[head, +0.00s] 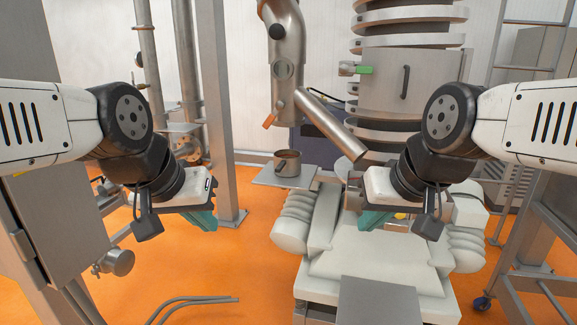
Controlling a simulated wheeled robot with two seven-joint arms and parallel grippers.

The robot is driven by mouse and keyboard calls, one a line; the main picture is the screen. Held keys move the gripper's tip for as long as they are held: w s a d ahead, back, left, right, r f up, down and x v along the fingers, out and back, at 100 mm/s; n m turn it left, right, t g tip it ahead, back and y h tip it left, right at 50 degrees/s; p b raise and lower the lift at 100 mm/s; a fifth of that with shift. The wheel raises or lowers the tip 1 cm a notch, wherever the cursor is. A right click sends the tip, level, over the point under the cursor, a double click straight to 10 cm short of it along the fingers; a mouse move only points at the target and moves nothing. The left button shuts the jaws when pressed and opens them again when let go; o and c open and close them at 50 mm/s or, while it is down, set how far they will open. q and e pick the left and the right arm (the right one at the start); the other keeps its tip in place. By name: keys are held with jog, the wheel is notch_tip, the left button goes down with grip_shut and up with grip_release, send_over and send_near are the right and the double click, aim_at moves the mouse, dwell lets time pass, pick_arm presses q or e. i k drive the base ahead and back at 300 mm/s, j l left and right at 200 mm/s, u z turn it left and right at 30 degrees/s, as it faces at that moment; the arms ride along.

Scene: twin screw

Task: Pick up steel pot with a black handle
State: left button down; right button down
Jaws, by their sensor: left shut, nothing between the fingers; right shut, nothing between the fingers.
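The steel pot (288,164) stands upright on a small grey shelf (262,177) near the middle of the head view. It has a brownish inside, and a dark handle shows at its left side. My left gripper (207,222) has teal fingers, is shut and empty, and hangs to the left of the pot and nearer to me. My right gripper (368,222) is also shut and empty, to the right of the pot and nearer to me, above the white machine base. Neither gripper touches the pot.
A steel pipe (330,124) slants down to the right, beside and above the pot. A grey upright post (215,110) stands left of the shelf. A grey cabinet (50,220) fills the left side, and a metal frame (540,230) stands at right. Orange floor (200,275) is open at left centre.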

aim_at(287, 161)
jog(key=z, duration=3.75)
jog(key=u, duration=3.75)
jog(key=i+z, duration=0.45)
jog(key=k, duration=0.05)
